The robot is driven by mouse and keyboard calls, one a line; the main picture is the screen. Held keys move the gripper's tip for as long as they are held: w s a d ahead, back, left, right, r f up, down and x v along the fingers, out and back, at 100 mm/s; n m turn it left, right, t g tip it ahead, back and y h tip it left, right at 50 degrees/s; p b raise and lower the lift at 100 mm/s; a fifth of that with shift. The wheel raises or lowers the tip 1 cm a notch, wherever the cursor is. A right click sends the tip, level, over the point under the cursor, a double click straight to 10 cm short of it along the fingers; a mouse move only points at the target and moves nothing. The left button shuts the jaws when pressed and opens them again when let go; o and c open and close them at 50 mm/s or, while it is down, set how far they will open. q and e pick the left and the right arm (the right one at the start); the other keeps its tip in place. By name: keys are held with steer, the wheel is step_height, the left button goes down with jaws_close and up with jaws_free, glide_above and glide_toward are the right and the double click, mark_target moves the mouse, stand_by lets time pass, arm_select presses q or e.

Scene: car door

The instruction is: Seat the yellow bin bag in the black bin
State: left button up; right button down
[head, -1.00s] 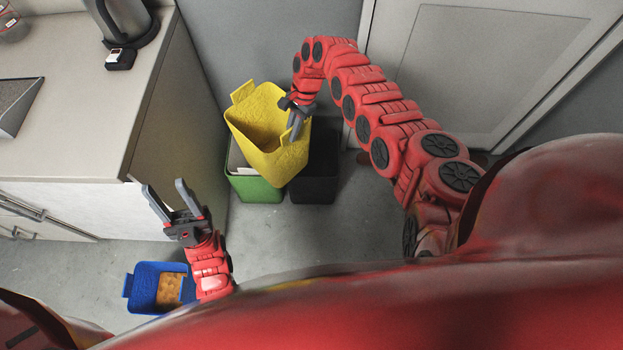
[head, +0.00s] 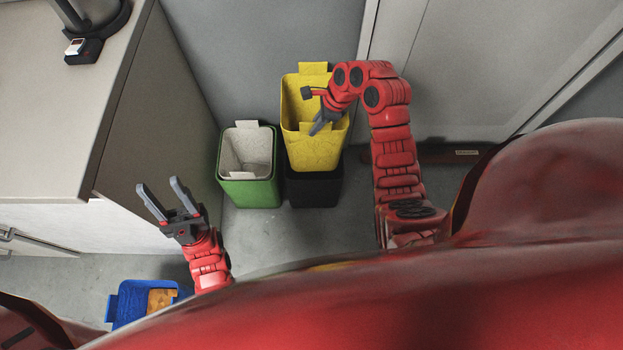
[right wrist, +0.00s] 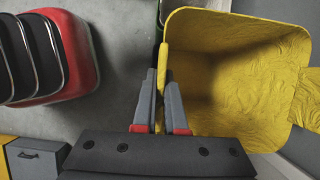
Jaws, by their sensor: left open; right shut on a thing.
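The yellow bin bag (head: 312,152) is a stiff, open-topped liner with tabs on its rim. In the head view it is above the black bin (head: 314,190), lined up with it and covering its opening. I cannot tell whether its lower end is inside the bin. My right gripper (head: 318,122) is shut on the bag's near rim. The right wrist view shows the fingers (right wrist: 163,95) closed on the rim of the yellow bag (right wrist: 235,80). My left gripper (head: 160,198) is open and empty, away to the left over the floor by the counter.
A green bin (head: 250,192) with a white liner stands just left of the black bin. A blue bin (head: 135,302) with something brown inside is at the lower left. A counter (head: 50,140) is on the left, and a grey wall and door (head: 480,70) are behind.

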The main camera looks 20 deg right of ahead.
step_height(320, 180, down, 29)
steer(key=b, duration=1.8)
steer(key=shift+s, duration=0.4)
steer(key=shift+a+f, duration=0.1)
steer(key=c, duration=1)
jaws_free()
